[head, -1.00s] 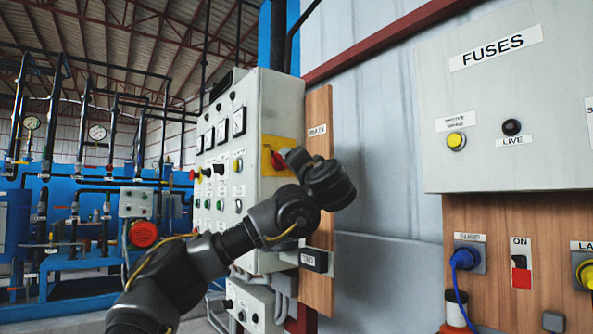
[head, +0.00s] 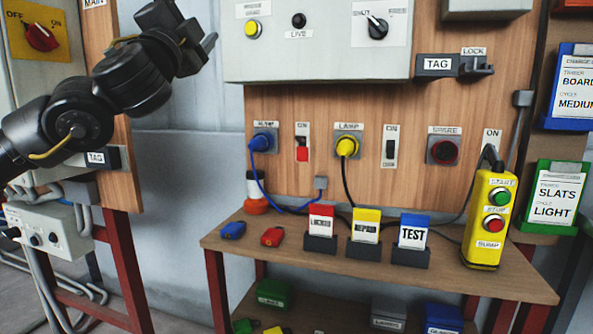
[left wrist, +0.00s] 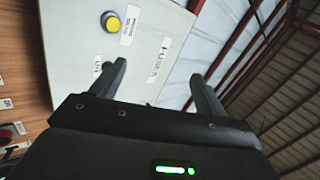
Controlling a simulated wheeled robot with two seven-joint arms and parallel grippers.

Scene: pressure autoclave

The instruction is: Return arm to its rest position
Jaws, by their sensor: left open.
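My left arm comes in from the left in the head view. Its gripper (head: 207,46) is raised in front of the wall, just left of the grey fuse box (head: 320,62). In the left wrist view the two fingers (left wrist: 160,85) stand wide apart with nothing between them. The fuse box (left wrist: 105,25) with its yellow button (left wrist: 111,22) shows beyond the fingers, apart from them. My right gripper is not in view.
A red rotary switch (head: 42,37) on a yellow plate is behind my arm at the left. A wooden shelf (head: 375,264) below holds several cards, tags and a yellow start/stop pendant (head: 488,220). Bare wall (head: 185,180) lies between the panels.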

